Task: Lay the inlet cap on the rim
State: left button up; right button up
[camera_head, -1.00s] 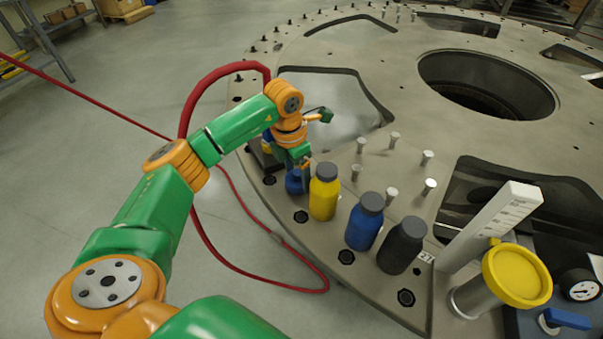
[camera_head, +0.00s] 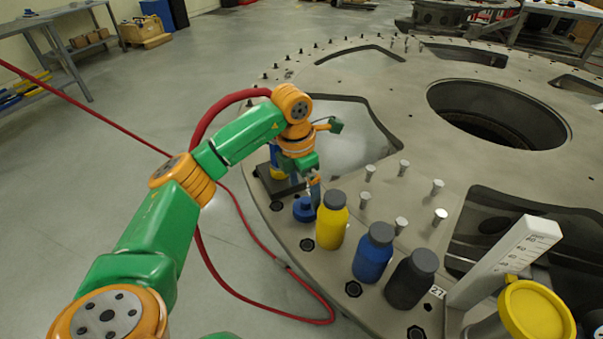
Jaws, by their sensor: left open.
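A small round blue cap (camera_head: 304,209), which I take to be the inlet cap, lies on the outer rim of the grey turret plate (camera_head: 290,224), left of the yellow bottle. My left gripper (camera_head: 315,198) points down just beside and above the cap, at its right side. The gripper is open, and no object shows between its fingers. The fingers are small here and partly overlap the bottle's edge, so I cannot tell whether they touch the cap. My right gripper is not in view.
A yellow bottle (camera_head: 331,222), a blue bottle (camera_head: 373,254) and a black bottle (camera_head: 411,280) stand along the rim. Several metal pins (camera_head: 401,226) stand behind them. A dark-based device (camera_head: 272,183) sits behind the gripper. A red hose (camera_head: 233,275) loops beside the plate.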

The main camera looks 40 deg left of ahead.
aim_at(300, 208)
pick_arm(q)
notch_tip(300, 208, up, 8)
jog(key=shift+s+a+f, duration=0.2)
jog(key=shift+s, duration=0.25)
